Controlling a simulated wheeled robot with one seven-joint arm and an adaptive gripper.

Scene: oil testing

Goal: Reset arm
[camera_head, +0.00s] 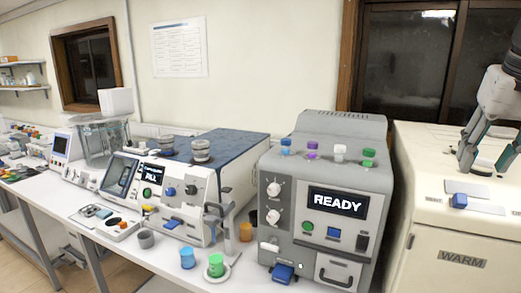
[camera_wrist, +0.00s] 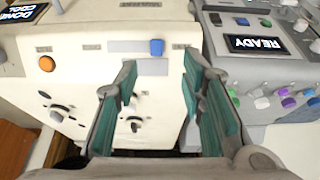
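My gripper (camera_head: 475,168) is at the right of the head view, above the top of the cream machine (camera_head: 428,180) marked WARM. In the wrist view my gripper (camera_wrist: 160,68) has its two fingers with teal pads spread apart, with nothing between them. A blue block (camera_head: 459,200) sits on the front part of the cream machine's top, below and in front of the fingers. The blue block (camera_wrist: 157,46) also shows just beyond the fingertips in the wrist view, apart from them.
A grey machine (camera_head: 330,235) reading READY stands left of the cream one, with several coloured caps on top. Further left are a white and blue machine (camera_head: 180,190), a green cup (camera_head: 216,265) and a blue cup (camera_head: 187,257). A dark window (camera_head: 405,60) is behind.

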